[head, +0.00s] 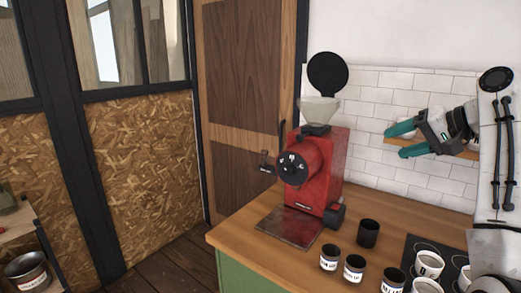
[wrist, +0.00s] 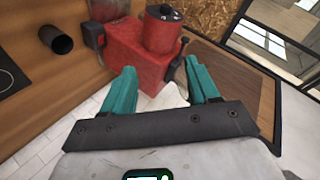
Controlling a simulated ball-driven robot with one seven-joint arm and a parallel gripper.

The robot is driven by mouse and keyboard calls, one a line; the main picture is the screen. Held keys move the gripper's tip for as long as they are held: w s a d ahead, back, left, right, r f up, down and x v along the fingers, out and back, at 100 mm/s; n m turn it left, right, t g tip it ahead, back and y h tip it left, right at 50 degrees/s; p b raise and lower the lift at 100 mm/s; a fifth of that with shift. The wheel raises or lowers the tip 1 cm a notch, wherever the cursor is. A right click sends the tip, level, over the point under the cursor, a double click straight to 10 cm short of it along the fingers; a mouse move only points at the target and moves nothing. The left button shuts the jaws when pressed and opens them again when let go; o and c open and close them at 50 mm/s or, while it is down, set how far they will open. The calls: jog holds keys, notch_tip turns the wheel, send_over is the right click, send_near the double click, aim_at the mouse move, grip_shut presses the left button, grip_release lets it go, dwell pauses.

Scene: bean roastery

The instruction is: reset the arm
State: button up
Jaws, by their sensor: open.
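My gripper (head: 395,142) is at the right in the head view, raised above the counter in front of the white tiled wall. Its two teal fingers point left and stand apart, with nothing between them. In the wrist view my gripper (wrist: 161,70) is open, and the red grinder (wrist: 138,58) shows beyond the fingertips. In the head view the red grinder (head: 329,180) stands upright on the counter, left of my gripper, with a clear gap between them.
The wooden counter (head: 262,233) holds a dark cup (head: 368,234), several labelled tins (head: 329,258) and white cups (head: 429,264) on a black mat. The grinder's round black lid (head: 327,71) stands raised. A wooden shelf (head: 458,152) is behind my gripper. Space above the counter's middle looks free.

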jog(key=s+a+f+g+h, duration=0.1)
jog(key=s+f, duration=0.2)
jog(key=f, duration=0.8)
jog(key=s+a+f+g+h, duration=0.1)
jog(key=s+f, duration=0.2)
jog(key=f, duration=0.8)
jog(key=s+a+f+g+h, duration=0.2)
jog(key=s+a+f, duration=0.1)
jog(key=s+f, duration=1.15)
jog(key=s+f+n+g+h, duration=0.1)
jog(key=s+f, duration=0.2)
jog(key=s, duration=0.7)
jog(key=s+f+n+g+h, duration=0.1)
jog(key=s+f, duration=0.3)
jog(key=s, duration=0.6)
jog(key=s+a+f+n+g+h, duration=0.1)
jog(key=s+f, duration=0.3)
jog(key=s, duration=0.6)
jog(key=shift+s+f+n+g+h, duration=0.3)
jog(key=shift+s+g, duration=0.1)
jog(key=shift+g, duration=0.1)
